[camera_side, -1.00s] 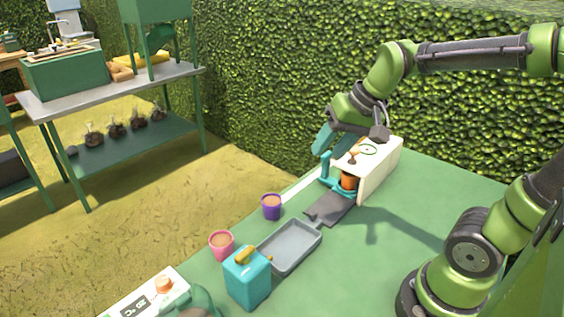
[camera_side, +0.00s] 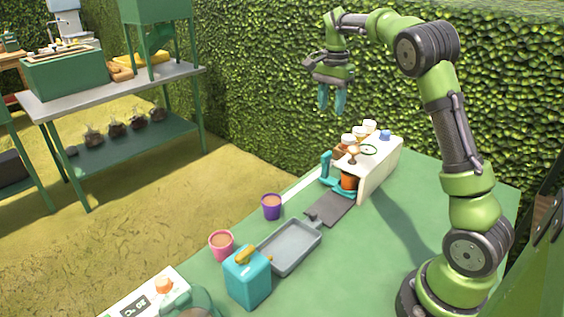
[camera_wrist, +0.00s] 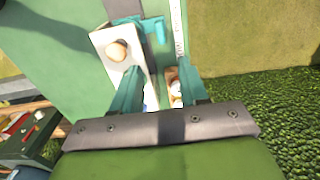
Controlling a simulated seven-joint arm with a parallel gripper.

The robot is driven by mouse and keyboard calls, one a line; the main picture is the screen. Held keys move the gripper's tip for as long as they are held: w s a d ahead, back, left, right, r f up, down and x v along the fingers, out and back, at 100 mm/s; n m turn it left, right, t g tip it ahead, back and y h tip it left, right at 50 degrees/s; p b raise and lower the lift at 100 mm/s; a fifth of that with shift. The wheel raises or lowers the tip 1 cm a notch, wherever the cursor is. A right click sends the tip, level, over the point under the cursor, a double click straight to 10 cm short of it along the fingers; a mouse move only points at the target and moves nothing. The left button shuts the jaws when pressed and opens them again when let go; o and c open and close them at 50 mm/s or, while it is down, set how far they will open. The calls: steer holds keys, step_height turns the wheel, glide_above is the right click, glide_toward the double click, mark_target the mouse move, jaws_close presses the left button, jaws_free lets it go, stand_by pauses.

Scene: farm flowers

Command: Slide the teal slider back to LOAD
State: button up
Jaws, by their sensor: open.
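The teal slider (camera_side: 327,167) has an upright handle and stands at the left side of a cream housing (camera_side: 379,171) on the green table. An orange pot (camera_side: 349,180) sits beside the slider, under the housing's overhang. In the wrist view the slider (camera_wrist: 157,27) shows beside the housing (camera_wrist: 104,47), near a white strip. My gripper (camera_side: 332,108) is raised above the housing with its teal fingers pointing down. It is open and empty, apart from the slider. In the wrist view its fingers (camera_wrist: 160,85) frame the housing's edge. The LOAD marking is not readable.
Several small jars (camera_side: 348,140) stand by the housing's top. A dark plate (camera_side: 331,209) and grey tray (camera_side: 290,248) lie in front. Purple (camera_side: 271,208) and pink (camera_side: 221,245) pots and a teal box (camera_side: 247,277) stand nearby. A hedge is behind.

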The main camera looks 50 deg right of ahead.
mark_target(327, 153)
step_height(327, 153, down, 15)
steer(key=shift+r, duration=0.15)
steer(key=shift+c, duration=0.4)
jaws_close()
